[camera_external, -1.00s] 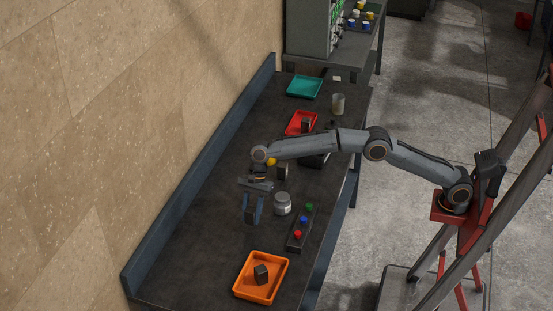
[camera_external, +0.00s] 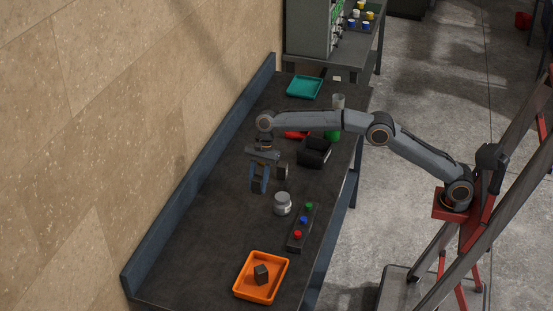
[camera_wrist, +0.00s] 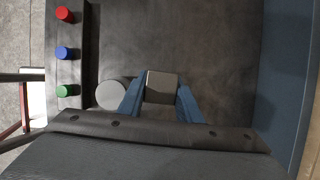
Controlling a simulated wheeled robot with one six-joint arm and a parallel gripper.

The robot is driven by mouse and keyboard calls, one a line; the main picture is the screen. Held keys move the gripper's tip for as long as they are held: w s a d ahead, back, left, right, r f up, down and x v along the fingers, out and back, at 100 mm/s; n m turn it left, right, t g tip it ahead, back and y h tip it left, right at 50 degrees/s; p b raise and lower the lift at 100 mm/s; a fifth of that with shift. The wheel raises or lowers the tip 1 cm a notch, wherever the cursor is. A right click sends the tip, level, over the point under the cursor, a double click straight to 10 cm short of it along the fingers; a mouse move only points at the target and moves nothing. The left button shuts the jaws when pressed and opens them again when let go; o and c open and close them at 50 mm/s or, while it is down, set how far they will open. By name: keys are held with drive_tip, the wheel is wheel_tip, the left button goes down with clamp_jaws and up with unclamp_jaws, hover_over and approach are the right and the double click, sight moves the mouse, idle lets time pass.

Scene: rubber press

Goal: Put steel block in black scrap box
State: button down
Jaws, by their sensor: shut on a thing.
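My gripper (camera_external: 260,187) is shut on a grey steel block (camera_wrist: 161,86) and holds it between its blue fingers above the table. The wrist view shows my gripper (camera_wrist: 160,100) with the block at the fingertips. The black scrap box (camera_external: 314,151) stands on the table to the right of and beyond my gripper, apart from it. The box is outside the wrist view, and its inside is too dark to make out.
A dark block (camera_external: 282,171) stands just right of my gripper. A grey jar (camera_external: 282,205) and a button panel (camera_external: 301,229) are nearer. An orange tray (camera_external: 262,295) with a dark block lies in front. A red tray (camera_external: 296,135) is partly behind my arm; a teal tray (camera_external: 304,87) lies farther back.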

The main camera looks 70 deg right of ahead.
drive_tip(key=s+d+p, duration=0.1)
drive_tip(key=d, duration=0.6)
drive_tip(key=s+d+p, duration=0.1)
drive_tip(key=d+p, duration=0.1)
drive_tip(key=d, duration=0.6)
drive_tip(key=s+d+p, duration=0.1)
drive_tip(key=s+d, duration=0.1)
drive_tip(key=d, duration=0.5)
drive_tip(key=shift+d+r, duration=0.2)
drive_tip(key=shift+r, duration=0.2)
drive_tip(key=n+p, duration=0.1)
drive_tip(key=p, duration=0.3)
hover_over(315, 151)
drive_tip(key=a, duration=0.6)
drive_tip(key=shift+s+d+f+p, duration=0.15)
drive_tip(key=shift+f+p, duration=0.35)
drive_tip(key=shift+f, duration=1.15)
drive_tip(key=shift+s+f+p, duration=0.15)
drive_tip(key=shift+f+p, duration=0.35)
drive_tip(key=shift+f, duration=1.15)
drive_tip(key=shift+s+d+f+p, duration=0.15)
drive_tip(key=shift+f+p, duration=0.35)
drive_tip(key=shift+f, duration=1.15)
drive_tip(key=shift+a+f, duration=0.1)
drive_tip(key=shift+f, duration=0.05)
drive_tip(key=c, duration=1.3)
unclamp_jaws()
